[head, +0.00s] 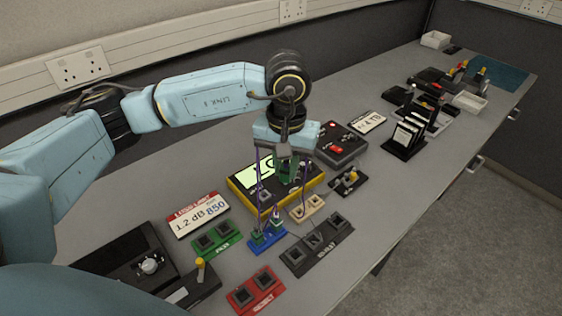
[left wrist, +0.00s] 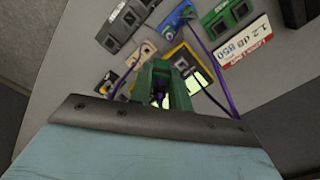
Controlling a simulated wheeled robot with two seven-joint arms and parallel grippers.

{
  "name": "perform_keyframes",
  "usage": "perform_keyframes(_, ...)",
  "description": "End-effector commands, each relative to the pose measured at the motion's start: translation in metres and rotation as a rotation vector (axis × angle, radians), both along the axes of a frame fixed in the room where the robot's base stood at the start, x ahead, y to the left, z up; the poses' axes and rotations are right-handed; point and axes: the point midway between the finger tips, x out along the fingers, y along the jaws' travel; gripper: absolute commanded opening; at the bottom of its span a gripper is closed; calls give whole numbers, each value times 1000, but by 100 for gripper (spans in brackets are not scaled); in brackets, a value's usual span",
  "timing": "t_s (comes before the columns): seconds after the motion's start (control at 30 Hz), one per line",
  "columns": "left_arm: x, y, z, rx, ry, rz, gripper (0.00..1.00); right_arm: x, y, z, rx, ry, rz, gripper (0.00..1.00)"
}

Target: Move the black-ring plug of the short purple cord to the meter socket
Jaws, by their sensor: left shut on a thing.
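The yellow meter (head: 237,190) with its lit screen lies in the middle of the table. My left gripper (head: 287,178), with green fingers, points down over the meter's right part. It is shut on a plug (left wrist: 160,98), mostly hidden between the fingers; its ring colour cannot be told. Purple cord (head: 258,175) hangs beside the gripper, running down to the blue socket block (head: 267,239), where green-ended plugs stand. Another purple length (head: 304,180) runs down to the beige socket block (head: 307,209). My right gripper is not in view.
A grey box with red switches (head: 342,144) stands behind right. The table's right front strip is clear.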

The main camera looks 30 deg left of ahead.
Motion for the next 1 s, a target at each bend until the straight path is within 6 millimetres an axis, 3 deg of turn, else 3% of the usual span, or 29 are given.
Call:
perform_keyframes(0.5, 42, 11, -6, 0, 5, 1358, 0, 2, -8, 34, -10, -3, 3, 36)
perform_keyframes(1.0, 60, 44, -33, 5, 5, 2755, 0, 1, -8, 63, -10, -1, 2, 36)
